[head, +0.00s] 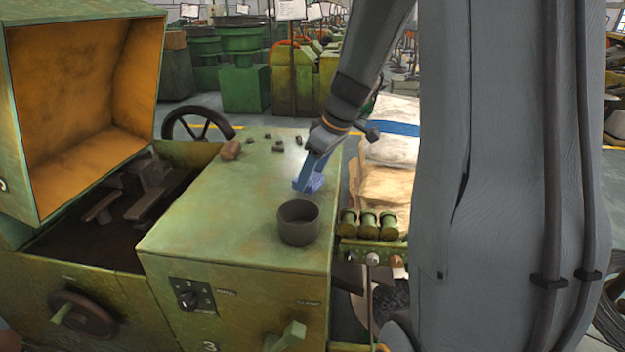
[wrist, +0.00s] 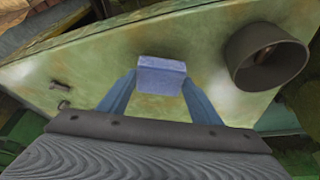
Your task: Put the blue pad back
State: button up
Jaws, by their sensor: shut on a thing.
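The blue pad (wrist: 162,76) is a small pale blue block between the two blue fingers of my gripper (wrist: 160,90) in the wrist view. My gripper is shut on it. In the head view my gripper (head: 308,184) reaches down over the green machine top (head: 215,215), and the pad (head: 315,182) shows partly behind the fingers. I cannot tell whether the pad touches the top. A dark round cup (head: 298,222) stands on the top, nearer the front edge; it also shows in the wrist view (wrist: 266,57) at the right, apart from the pad.
A brown lump (head: 230,150) and several small dark pieces (head: 279,146) lie toward the back of the top. An open orange-lined cover (head: 85,100) stands at left. Sacks (head: 388,185) are stacked at right. The top's left part is clear.

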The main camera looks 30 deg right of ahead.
jog(key=shift+f, duration=1.15)
jog(key=shift+f, duration=0.15)
jog(key=o, duration=1)
jog(key=shift+o, duration=0.2)
jog(key=shift+d+r, duration=0.1)
jog(key=shift+r, duration=0.4)
jog(key=b+v, duration=0.1)
jog(key=v, duration=1)
jog(key=shift+s+b, duration=0.15)
jog(key=shift+b, duration=0.15)
jog(key=shift+r, duration=0.15)
